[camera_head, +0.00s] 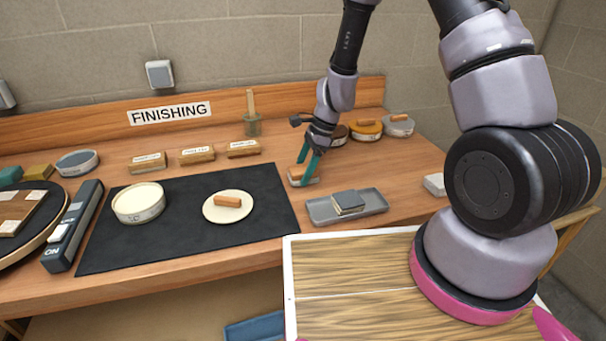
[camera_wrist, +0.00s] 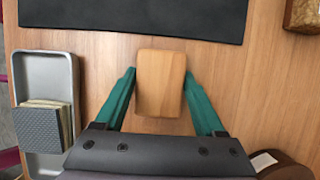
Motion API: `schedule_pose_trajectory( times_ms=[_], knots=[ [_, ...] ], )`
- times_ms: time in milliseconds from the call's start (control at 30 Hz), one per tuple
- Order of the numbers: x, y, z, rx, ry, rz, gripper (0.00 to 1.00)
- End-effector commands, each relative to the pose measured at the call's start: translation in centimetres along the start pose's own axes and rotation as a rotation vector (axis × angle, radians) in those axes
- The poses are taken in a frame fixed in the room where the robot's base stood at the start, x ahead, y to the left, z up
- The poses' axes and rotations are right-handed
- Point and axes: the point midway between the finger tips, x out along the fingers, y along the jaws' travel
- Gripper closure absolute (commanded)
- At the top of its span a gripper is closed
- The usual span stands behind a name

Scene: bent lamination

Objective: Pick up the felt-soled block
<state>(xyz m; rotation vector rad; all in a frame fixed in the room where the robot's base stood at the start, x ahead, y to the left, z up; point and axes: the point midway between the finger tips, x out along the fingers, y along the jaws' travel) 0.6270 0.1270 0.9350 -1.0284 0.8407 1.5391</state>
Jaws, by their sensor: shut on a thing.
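A small wooden block with a pale underside (camera_head: 301,177), which I take to be the felt-soled block, is at the workbench between the dark mat and the grey tray. In the wrist view its plain wooden top (camera_wrist: 160,82) lies between the two teal fingers. My gripper (camera_head: 309,164) is shut on this block, one finger at each side; it also shows in the wrist view (camera_wrist: 160,95). The block is at or very near the bench top; I cannot tell if it touches. Its sole is hidden in the wrist view.
The grey tray (camera_head: 375,200) beside it holds a dark-topped block (camera_head: 348,199). The black mat (camera_head: 265,215) carries a round tin (camera_head: 139,204) and a pale disc (camera_head: 216,211) with a wooden piece. Round tins (camera_head: 398,127) and labelled blocks (camera_head: 197,154) stand behind.

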Motion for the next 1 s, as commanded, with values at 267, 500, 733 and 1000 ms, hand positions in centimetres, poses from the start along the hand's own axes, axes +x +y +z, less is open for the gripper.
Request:
schedule_pose_trajectory(
  times_ms=[267,500,733,1000],
  knots=[
    [-1.8,-0.1,0.8,-0.004,0.0,-0.004,0.94],
    [-6.3,-0.1,2.7,-0.004,0.0,-0.004,0.94],
    [-8.9,0.0,3.7,-0.002,0.0,-0.001,0.94],
    [-9.3,0.0,3.9,0.0,0.0,0.0,0.94]
  ],
)
